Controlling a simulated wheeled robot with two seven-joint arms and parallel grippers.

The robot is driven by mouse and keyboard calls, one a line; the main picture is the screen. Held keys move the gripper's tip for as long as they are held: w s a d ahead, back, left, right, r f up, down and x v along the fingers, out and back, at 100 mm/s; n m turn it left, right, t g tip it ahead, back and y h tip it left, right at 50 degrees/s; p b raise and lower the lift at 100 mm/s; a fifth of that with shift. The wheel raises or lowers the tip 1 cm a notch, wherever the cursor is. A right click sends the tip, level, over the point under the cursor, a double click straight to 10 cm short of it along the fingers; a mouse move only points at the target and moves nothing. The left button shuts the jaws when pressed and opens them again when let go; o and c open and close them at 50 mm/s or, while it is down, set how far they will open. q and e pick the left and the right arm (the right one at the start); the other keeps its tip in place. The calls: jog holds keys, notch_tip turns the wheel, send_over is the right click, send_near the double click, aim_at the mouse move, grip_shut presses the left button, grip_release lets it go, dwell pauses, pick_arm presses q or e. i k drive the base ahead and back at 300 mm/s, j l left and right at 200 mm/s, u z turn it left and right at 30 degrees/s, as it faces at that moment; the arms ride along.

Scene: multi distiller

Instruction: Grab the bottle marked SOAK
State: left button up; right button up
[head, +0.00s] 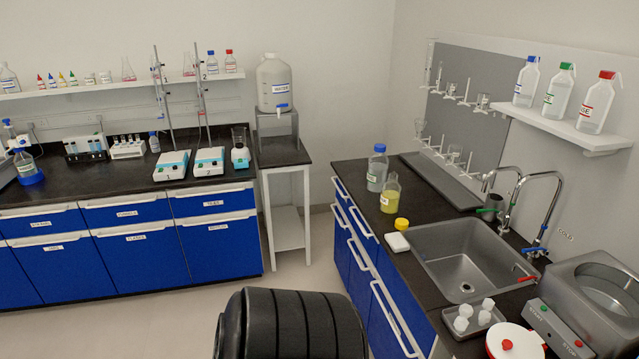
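Three clear squeeze bottles stand in a row on the right wall shelf (566,127): one with a blue cap (526,85), one with a green cap (558,95) and one with a red cap (595,107). Each has a label; the red-capped one's seems to end in "GE", the other two are too small to read. On the sink counter stand a blue-capped bottle (377,172) and a bottle with yellow liquid (390,196); their labels are unreadable. I cannot tell which bottle is marked SOAK. Neither of my grippers is in view.
A steel sink (468,262) with two tall taps (541,195) lies below the shelf. A glassware drying rack (463,100) hangs behind it. A steel basin (608,290) stands at the right. The back bench (110,180) holds stirrers and burettes.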

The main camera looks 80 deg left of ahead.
aim_at(390, 193)
jog(key=j+u, duration=0.1)
jog(key=u, duration=2)
jog(key=i+j+z, duration=0.1)
jog(key=j, duration=0.25)
jog(key=i+j, duration=0.35)
jog(key=i+j+z, duration=0.15)
jog(key=j, duration=0.2)
jog(key=i+j+z, duration=0.1)
jog(key=i+j, duration=0.15)
jog(key=j, duration=0.1)
